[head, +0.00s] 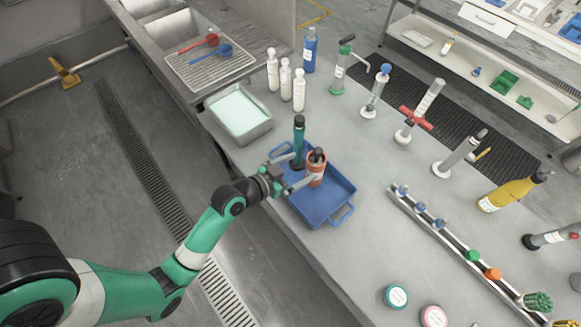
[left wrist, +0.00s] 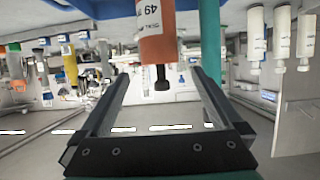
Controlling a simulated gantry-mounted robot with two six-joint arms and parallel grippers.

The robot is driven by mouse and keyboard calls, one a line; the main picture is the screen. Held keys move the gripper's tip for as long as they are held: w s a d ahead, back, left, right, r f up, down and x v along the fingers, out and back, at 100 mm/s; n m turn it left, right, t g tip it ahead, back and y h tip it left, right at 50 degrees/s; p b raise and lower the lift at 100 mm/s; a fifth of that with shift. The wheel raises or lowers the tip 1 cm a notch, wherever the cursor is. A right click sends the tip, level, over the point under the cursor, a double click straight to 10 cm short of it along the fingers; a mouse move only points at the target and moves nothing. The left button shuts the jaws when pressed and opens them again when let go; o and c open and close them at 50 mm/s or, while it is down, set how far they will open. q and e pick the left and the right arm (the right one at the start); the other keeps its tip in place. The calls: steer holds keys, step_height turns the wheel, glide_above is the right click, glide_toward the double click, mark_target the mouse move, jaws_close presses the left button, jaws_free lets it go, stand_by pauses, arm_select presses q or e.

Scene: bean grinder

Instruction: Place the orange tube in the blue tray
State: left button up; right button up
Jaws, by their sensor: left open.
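The orange tube (head: 316,168) has a dark cap and stands roughly upright in the blue tray (head: 337,190). In the left wrist view the orange tube (left wrist: 157,38) shows upside down with a white label, between and just beyond the fingertips. My left gripper (head: 305,167) reaches over the tray's near left side. It is open, its fingers to either side of the orange tube; light contact cannot be ruled out. A teal tube (head: 299,143) stands close behind, at the tray's far left; it also shows in the left wrist view (left wrist: 210,42). My right gripper is out of view.
A grey basin (head: 263,128) and white bottles (head: 299,91) stand behind the tray. A metal rail (head: 448,241) with coloured caps lies to the right, near a yellow bottle (head: 509,194). The bench between tray and rail is clear.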

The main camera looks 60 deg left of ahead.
arm_select(q)
steer(key=v, duration=0.4)
steer(key=shift+w+r, duration=0.1)
steer(key=w+d+r+m+t, duration=0.1)
steer(key=w+d+r+t, duration=0.15)
steer(key=r, duration=0.85)
steer(key=w+d+r+m+t+h, duration=0.1)
steer(key=w+r+t, duration=0.25)
steer(key=r, duration=0.75)
steer(key=w+d+r+t, duration=0.2)
steer(key=w+r, duration=0.2)
steer(key=r, duration=0.6)
steer(key=s+d+r+t+h, duration=0.1)
steer(key=s+d+r+t, duration=0.1)
steer(key=r, duration=0.6)
steer(key=s+d+r+t, duration=0.2)
steer(key=s+r, duration=0.2)
steer(key=r, duration=0.4)
steer(key=s+d+r+t+h, duration=0.1)
steer(key=s+d+r+t, duration=0.1)
steer(key=r, duration=0.6)
steer(key=shift+s+d+r+h, duration=0.3)
steer(key=shift+s+d+r, duration=0.15)
steer(key=shift+d, duration=0.15)
